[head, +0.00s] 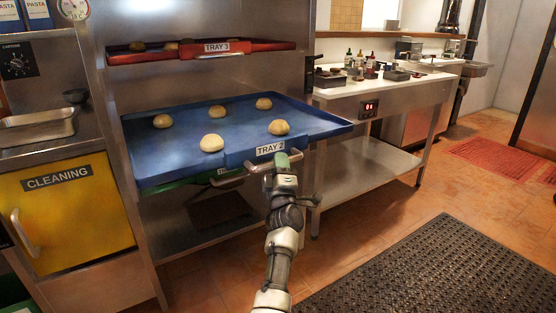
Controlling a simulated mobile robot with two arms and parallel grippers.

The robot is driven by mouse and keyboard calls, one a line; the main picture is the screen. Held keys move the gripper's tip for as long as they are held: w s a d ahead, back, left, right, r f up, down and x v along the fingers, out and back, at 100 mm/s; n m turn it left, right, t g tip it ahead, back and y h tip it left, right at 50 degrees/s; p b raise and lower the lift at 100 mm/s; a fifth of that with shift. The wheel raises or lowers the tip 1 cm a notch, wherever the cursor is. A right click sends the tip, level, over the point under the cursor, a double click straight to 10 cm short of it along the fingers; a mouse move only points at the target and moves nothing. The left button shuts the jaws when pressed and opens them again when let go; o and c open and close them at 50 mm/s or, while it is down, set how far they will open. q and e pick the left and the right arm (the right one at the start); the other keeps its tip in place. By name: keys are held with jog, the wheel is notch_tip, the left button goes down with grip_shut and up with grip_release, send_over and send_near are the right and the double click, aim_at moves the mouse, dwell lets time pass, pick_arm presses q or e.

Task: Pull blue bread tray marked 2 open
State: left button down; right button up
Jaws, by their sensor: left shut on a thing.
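The blue bread tray (182,137) carries a "TRAY 2" label on its front and several round buns. It juts out of the metal rack, well past the red tray above it. A pale metal handle (232,181) runs along its front edge. My left gripper (284,166) is shut on this handle just below the label, its fingers partly hidden by the gripper's body. My right gripper is out of view.
A red tray (140,58) marked "TRAY 3" sits above, and part of a green tray (190,183) shows beneath. A prep table (390,94) with bottles stands close on the right. A yellow "CLEANING" cabinet (75,225) is at left. The floor at front right is clear, with a dark mat (440,275).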

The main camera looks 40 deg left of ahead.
pick_arm(q)
jog(key=shift+s+d, duration=0.1)
jog(key=shift+d, duration=0.05)
jog(key=c, duration=1.1)
grip_release()
jog(key=shift+f, duration=0.1)
